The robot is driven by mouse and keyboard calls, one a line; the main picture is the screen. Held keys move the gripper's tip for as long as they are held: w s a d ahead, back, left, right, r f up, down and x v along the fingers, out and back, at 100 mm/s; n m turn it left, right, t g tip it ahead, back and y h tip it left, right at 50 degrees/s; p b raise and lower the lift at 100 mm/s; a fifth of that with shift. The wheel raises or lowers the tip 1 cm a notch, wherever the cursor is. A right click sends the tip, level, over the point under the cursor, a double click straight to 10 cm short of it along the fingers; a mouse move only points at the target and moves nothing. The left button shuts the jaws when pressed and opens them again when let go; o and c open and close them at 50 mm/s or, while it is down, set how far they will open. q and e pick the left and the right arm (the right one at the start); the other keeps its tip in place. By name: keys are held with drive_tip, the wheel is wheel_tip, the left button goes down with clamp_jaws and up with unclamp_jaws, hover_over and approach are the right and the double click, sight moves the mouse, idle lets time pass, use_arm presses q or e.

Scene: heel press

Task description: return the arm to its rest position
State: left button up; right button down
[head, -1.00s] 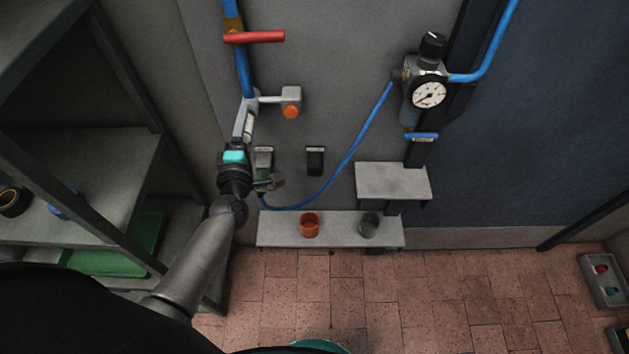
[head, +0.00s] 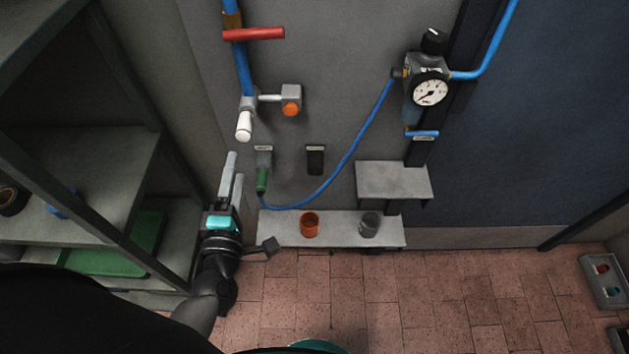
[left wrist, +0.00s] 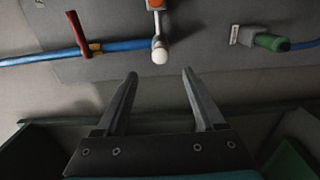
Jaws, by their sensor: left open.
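My left gripper (head: 232,178) is in the lower left of the head view, below the white-tipped fitting (head: 244,126) on the blue pipe. Its two grey fingers point up and stand apart with nothing between them. In the left wrist view the open gripper (left wrist: 160,78) also shows empty, with the white tip (left wrist: 160,56) beyond the fingertips and apart from them. My right gripper is not in view.
A shelf rack (head: 118,172) stands close on the left of my arm. A narrow shelf (head: 340,229) holds an orange cup (head: 309,223) and a grey cup (head: 369,225). A blue hose (head: 345,152) hangs to the green connector (head: 262,180).

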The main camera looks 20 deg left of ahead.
use_arm(q)
drive_tip(key=shift+v, duration=0.8)
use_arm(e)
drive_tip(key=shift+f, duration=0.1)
